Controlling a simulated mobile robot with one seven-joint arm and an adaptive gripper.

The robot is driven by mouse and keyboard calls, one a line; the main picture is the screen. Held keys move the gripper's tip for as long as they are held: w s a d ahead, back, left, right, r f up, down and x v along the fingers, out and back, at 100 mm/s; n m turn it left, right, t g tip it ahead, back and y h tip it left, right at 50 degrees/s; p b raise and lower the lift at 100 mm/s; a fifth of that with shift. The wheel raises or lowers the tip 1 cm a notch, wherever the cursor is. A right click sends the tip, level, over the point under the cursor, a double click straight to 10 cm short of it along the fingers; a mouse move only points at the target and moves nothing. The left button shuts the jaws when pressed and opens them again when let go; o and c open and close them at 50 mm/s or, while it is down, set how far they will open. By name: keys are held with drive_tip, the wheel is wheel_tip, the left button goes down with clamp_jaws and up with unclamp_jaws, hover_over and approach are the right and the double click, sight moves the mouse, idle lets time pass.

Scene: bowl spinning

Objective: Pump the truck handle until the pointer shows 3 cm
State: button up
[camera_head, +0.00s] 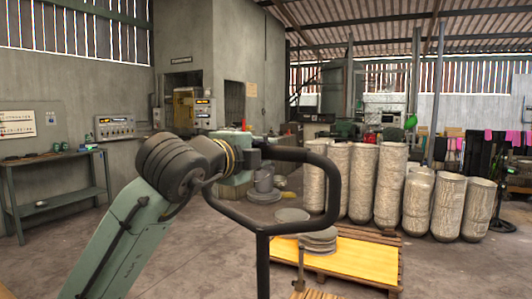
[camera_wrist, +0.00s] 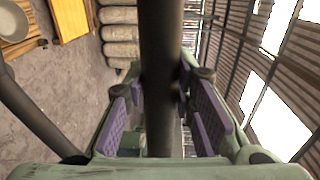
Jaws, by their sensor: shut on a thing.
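The truck handle (camera_head: 337,180) is a dark looped bar. In the head view it bends round at the right and a straight dark shaft runs down out of the picture. My gripper (camera_head: 254,154) is at the upper bar's left end. In the wrist view the dark handle bar (camera_wrist: 160,60) runs between the purple finger pads of my gripper (camera_wrist: 160,108), which is shut on it. A thin upright piece (camera_head: 301,265) stands at the near edge of the pallet; I cannot tell whether it is the pointer. No scale reading is legible.
A pallet with a yellow top (camera_head: 350,258) lies behind the handle, with round grey discs (camera_head: 318,237) stacked on it. Several tall wrapped cylinders (camera_head: 391,185) stand behind at right. A workbench (camera_head: 55,178) stands at left. Concrete floor (camera_head: 215,255) is clear between.

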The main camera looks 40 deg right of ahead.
drive_tip(key=f+b+v, duration=0.1)
drive_tip(key=v, duration=1)
drive_tip(key=shift+f, duration=0.4)
drive_tip(key=shift+s, duration=0.1)
drive_tip(key=s+a+f+b, duration=0.2)
drive_tip(key=s+a, duration=0.3)
drive_tip(key=a, duration=0.6)
drive_tip(key=shift+a+f, duration=0.4)
drive_tip(key=s+a+f+b, duration=0.2)
drive_tip(key=a, duration=0.3)
drive_tip(key=s+a+f+b, duration=0.2)
drive_tip(key=a, duration=0.4)
drive_tip(key=shift+s+a+f, duration=0.2)
drive_tip(key=shift+s+a, duration=0.05)
drive_tip(key=shift+s, duration=0.15)
